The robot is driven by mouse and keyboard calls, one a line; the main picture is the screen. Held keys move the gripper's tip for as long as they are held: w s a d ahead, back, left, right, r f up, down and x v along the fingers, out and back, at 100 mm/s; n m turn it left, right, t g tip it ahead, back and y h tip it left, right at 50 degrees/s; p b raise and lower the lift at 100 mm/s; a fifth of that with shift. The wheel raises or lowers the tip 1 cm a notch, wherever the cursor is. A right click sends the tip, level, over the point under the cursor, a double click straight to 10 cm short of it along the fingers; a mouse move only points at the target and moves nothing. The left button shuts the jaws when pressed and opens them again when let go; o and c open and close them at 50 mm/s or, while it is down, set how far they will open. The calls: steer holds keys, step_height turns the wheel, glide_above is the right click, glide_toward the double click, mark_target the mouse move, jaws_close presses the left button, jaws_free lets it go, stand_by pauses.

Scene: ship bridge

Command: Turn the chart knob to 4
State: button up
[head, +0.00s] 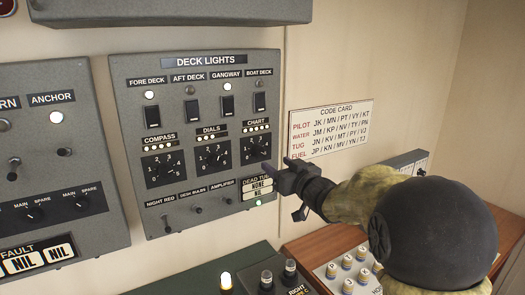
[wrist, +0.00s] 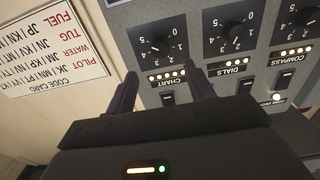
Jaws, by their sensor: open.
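The chart knob (head: 258,149) is a black dial with white numbers under the CHART label, at the right of the DECK LIGHTS panel (head: 191,211). The row of small lamps above it is lit. The chart knob also shows upside down in the wrist view (wrist: 160,43), beyond and between my two fingers. Its exact pointer setting is too small to tell. My gripper (head: 285,173) is open and empty, just right of and below the chart knob in the head view, apart from it. In the wrist view my gripper (wrist: 163,86) has its fingers spread.
The dials knob (head: 213,156) and compass knob (head: 163,168) sit left of the chart knob. Toggle switches (head: 227,105) are above. A code card (head: 330,127) is on the wall to the right. A desk with buttons (head: 347,262) lies below.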

mark_target(260, 153)
steer(key=p+x, duration=0.3)
steer(key=x, duration=0.6)
steer(key=shift+a, duration=0.1)
steer(key=c, duration=1)
